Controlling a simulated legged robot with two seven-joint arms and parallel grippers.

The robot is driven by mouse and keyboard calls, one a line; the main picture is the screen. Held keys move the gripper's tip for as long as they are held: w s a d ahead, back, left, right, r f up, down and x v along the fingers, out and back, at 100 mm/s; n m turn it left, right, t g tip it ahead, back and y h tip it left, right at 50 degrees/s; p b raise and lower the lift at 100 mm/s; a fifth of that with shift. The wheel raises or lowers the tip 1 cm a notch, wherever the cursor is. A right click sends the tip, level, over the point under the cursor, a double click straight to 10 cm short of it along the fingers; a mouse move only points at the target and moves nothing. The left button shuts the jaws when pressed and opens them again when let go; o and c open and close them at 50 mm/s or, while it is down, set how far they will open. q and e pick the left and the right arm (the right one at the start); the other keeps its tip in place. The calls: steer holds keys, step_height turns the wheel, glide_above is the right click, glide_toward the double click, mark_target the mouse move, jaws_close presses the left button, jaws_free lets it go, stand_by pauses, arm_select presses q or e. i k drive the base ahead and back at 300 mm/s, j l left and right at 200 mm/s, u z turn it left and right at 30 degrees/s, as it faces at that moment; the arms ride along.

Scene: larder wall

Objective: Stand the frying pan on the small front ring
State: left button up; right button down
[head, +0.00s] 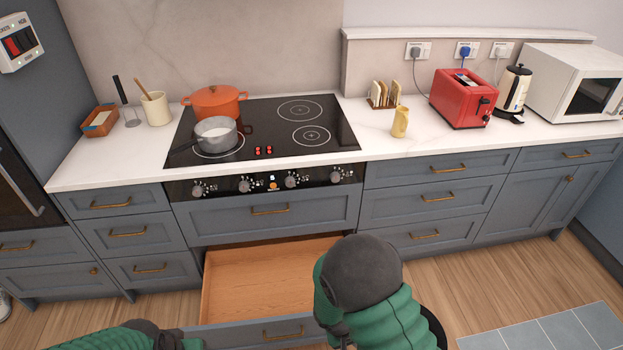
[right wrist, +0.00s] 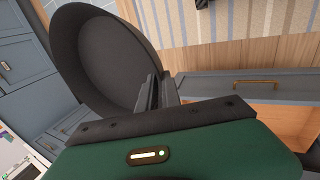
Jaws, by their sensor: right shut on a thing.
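The frying pan (right wrist: 105,60) is dark and round, and it fills the upper left of the right wrist view. My right gripper (right wrist: 158,92) is shut on it near its edge; the handle is hard to make out. In the head view a dark curved edge (head: 436,326), probably the pan's, shows beside my right arm, low in front of the units. The small front ring (head: 311,135) is bare, at the front right of the black hob (head: 262,127). My left arm shows at the bottom left, but its gripper is out of view.
A grey saucepan (head: 217,133) stands on the front left ring, with an orange pot (head: 215,101) behind it. The larger back right ring (head: 300,110) is bare. A wooden drawer (head: 255,278) stands open and empty below the oven panel. A yellow jug (head: 400,123) stands right of the hob.

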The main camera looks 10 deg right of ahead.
mark_target(292, 138)
steer(key=u, duration=1.75)
steer(key=k+l+u, duration=0.15)
steer(key=l, duration=0.35)
steer(key=k+l+u, duration=0.15)
steer(key=l, duration=0.35)
steer(key=k+l+u, duration=0.1)
steer(key=k+l, duration=0.25)
steer(key=l, duration=0.15)
steer(key=k+l+u, duration=0.15)
steer(key=l, duration=0.3)
steer(key=k+l+u, duration=0.15)
steer(key=k+l, duration=0.2)
